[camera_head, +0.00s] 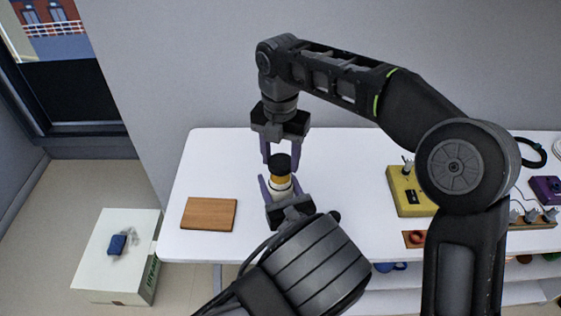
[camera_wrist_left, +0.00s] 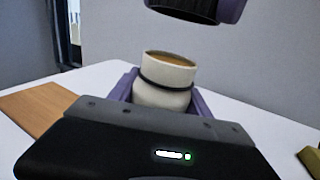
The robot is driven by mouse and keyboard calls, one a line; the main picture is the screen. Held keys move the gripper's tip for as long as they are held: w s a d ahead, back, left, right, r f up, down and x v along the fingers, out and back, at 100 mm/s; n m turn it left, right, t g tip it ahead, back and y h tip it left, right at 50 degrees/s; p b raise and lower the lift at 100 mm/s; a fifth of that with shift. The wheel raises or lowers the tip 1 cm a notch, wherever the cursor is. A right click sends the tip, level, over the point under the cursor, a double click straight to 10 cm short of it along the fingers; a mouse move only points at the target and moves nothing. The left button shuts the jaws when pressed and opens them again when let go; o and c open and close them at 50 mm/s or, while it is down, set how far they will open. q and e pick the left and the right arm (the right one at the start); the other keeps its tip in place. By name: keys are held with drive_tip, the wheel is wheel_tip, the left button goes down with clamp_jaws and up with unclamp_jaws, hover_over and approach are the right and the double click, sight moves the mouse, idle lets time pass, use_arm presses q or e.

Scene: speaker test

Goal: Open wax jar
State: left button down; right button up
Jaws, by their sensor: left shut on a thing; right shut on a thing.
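The wax jar (camera_head: 281,194) is a white, upright jar above the white table, with orange-brown wax showing at its open top. In the left wrist view the jar (camera_wrist_left: 163,97) has a dark ring around its neck. My left gripper (camera_head: 280,184) is shut on the jar's body from the near side. The black lid (camera_head: 280,163) is off the jar, just above it. My right gripper (camera_head: 280,157) points down and is shut on the lid. The left wrist view shows a clear gap between the jar and the lid (camera_wrist_left: 185,9).
A brown wooden board (camera_head: 209,214) lies left on the white table (camera_head: 180,175). A yellow box (camera_head: 407,190) with a knob stands right, partly behind my right arm. A purple box (camera_head: 546,188) is at far right. A white carton (camera_head: 105,275) with a blue item stands on the floor left.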

idle(0.3)
use_arm(q)
drive_tip(key=shift+c, duration=2)
unclamp_jaws()
drive_tip(key=shift+s, duration=0.1)
drive_tip(key=b+v, duration=0.1)
drive_tip(key=v, duration=1.1)
